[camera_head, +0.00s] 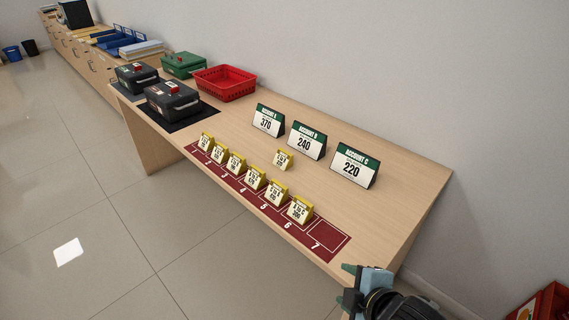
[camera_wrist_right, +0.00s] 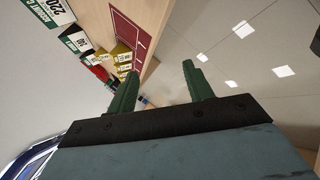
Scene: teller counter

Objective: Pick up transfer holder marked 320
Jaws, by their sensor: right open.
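Several small yellow transfer holders stand in a row on the dark red numbered strip (camera_head: 331,239), such as the one at slot 6 (camera_head: 299,210) and the one at slot 5 (camera_head: 275,193). One more yellow holder (camera_head: 283,160) stands apart on the bare table behind the row. Their printed numbers are too small to tell surely which is marked 320. My right gripper (camera_head: 347,288) is open and empty beyond the table's near right end, apart from the holders. In the right wrist view its two green fingers (camera_wrist_right: 160,78) are spread, with yellow holders (camera_wrist_right: 122,58) beyond. My left gripper is out of view.
Account signs 370 (camera_head: 268,121), 240 (camera_head: 307,142) and 220 (camera_head: 354,166) stand behind the holders. Dark cash boxes (camera_head: 172,100), a green box (camera_head: 183,65) and a red basket (camera_head: 225,83) occupy the far end. Slot 7 is empty. A red crate (camera_head: 540,303) is at lower right.

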